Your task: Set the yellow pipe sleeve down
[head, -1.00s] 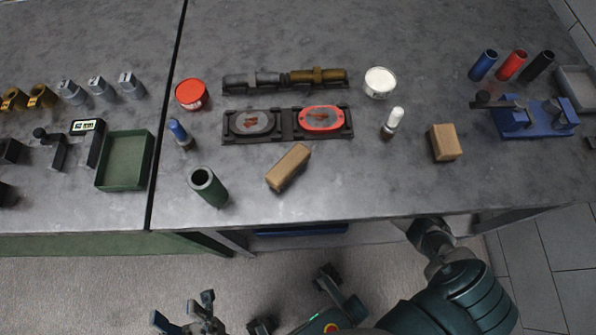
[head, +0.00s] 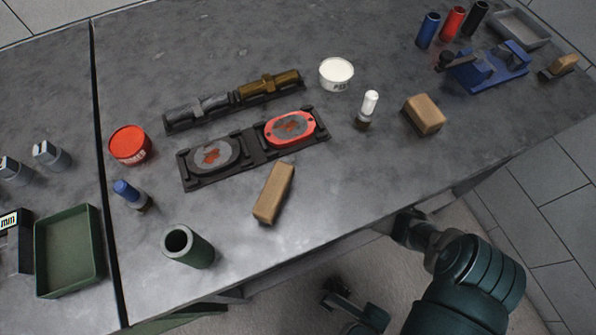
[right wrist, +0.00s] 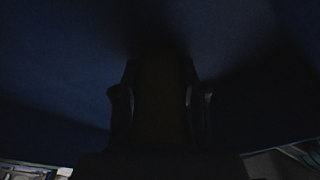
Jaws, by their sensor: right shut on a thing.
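In the right wrist view my right gripper (right wrist: 160,105) is shut on a dim, olive-yellow upright shape, which looks to be the yellow pipe sleeve (right wrist: 162,90). The view is very dark, so its ends and exact outline are hidden. In the head view my right arm comes in at the lower right and its forearm reaches to the table's front edge. The right gripper and the sleeve do not show there. No yellow sleeve shows on the tabletop. My left gripper is out of view.
The grey table (head: 330,215) bears a green tube (head: 188,247), wooden blocks (head: 274,192) (head: 425,114), a black fixture (head: 255,150), a red tub (head: 130,145), a white tub (head: 336,74), a green tray (head: 68,250) and a blue vise (head: 490,68). Bare tabletop lies along the front edge.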

